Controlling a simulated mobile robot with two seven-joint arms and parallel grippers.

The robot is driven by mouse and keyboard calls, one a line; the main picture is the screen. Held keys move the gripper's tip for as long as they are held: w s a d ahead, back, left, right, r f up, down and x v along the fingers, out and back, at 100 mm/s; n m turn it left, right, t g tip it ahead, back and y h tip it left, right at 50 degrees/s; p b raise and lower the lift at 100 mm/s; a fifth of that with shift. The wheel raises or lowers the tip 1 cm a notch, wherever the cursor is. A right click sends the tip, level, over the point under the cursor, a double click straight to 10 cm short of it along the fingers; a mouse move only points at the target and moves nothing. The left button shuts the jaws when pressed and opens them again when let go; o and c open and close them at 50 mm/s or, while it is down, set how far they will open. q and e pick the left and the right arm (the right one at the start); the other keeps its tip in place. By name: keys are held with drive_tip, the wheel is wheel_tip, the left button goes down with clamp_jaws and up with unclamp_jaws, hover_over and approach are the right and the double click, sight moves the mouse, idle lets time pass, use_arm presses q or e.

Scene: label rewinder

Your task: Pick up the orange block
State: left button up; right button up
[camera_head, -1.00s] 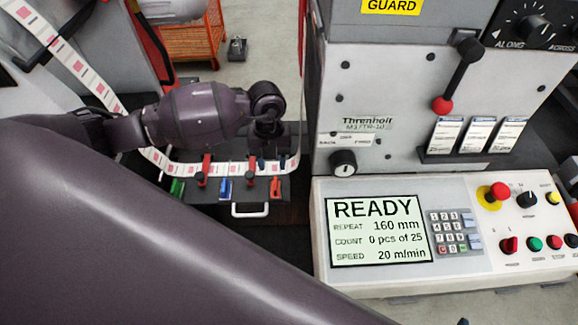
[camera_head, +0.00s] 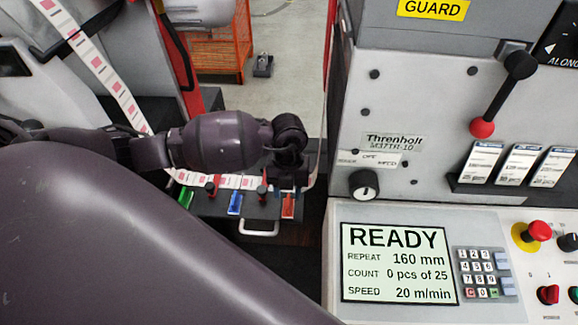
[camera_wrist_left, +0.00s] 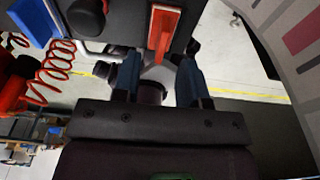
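The orange block (camera_head: 288,206) stands at the right end of a dark panel under the label web, right of a blue block (camera_head: 235,203) and a green block (camera_head: 185,197). My left gripper (camera_head: 287,182) is over the panel, just above and behind the orange block; the wrist hides most of its fingers. In the left wrist view the two fingers of my left gripper (camera_wrist_left: 160,62) are spread apart. The orange block (camera_wrist_left: 163,30) lies lined up with the gap between the fingertips; I cannot tell whether it is inside the gap. My right gripper is not in view.
The label web (camera_head: 235,181) runs just behind the blocks, with dark knobs close by. A white handle (camera_head: 259,231) sticks out at the panel's front. The grey machine cabinet (camera_head: 400,110) and control panel (camera_head: 330,270) stand to the right. A red coiled cord (camera_wrist_left: 52,72) hangs left in the wrist view.

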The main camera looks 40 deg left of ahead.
sight(288, 201)
use_arm(q)
drive_tip(key=f+b, duration=0.1)
drive_tip(key=f, duration=0.1)
drive_tip(key=f+b, duration=0.2)
drive_tip(key=shift+s+d+f, duration=0.15)
drive_tip(key=shift+s+f, duration=0.05)
drive_tip(key=shift+f, duration=0.25)
drive_tip(key=shift+r, duration=0.15)
drive_tip(key=c, duration=0.5)
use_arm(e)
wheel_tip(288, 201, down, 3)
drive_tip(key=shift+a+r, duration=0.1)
